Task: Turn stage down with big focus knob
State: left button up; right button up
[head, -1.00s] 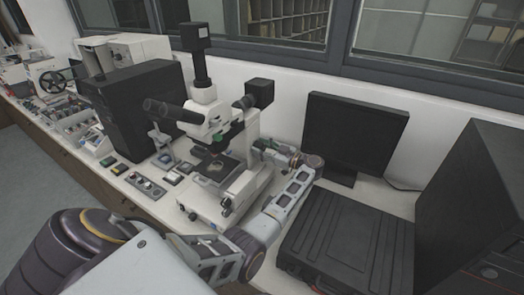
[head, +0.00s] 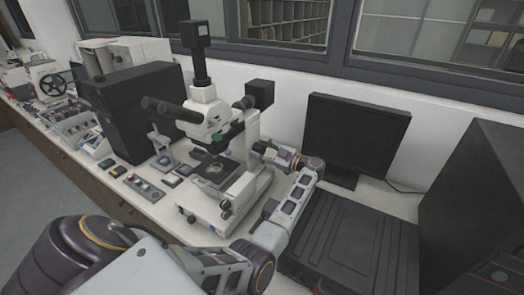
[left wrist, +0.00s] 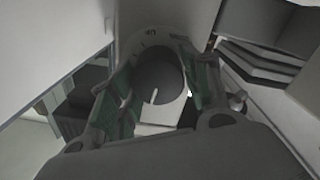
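The microscope (head: 248,150) stands upright on the bench in the head view, with its flat stage (head: 215,170) low under the objectives. In the left wrist view the big focus knob (left wrist: 160,72) is a dark round disc with a pale mark near its lower edge. My left gripper (head: 267,149) is at the right side of the microscope. Its green-padded fingers (left wrist: 160,85) lie on either side of the knob, close to its edges. I cannot tell whether the pads touch it. In the head view this knob is hidden. My right gripper does not show.
A black monitor (head: 355,135) stands behind my left forearm. A large black case (head: 350,240) lies to its right. A black box (head: 140,108) stands left of the microscope, with small control boxes (head: 143,187) in front. Bench room around my left arm is tight.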

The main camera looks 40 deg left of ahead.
pick_arm(q)
jog(key=o, duration=0.3)
jog(key=d, duration=0.7)
jog(key=shift+w+d, duration=0.25)
jog(key=shift+w, duration=0.1)
dwell(0.4)
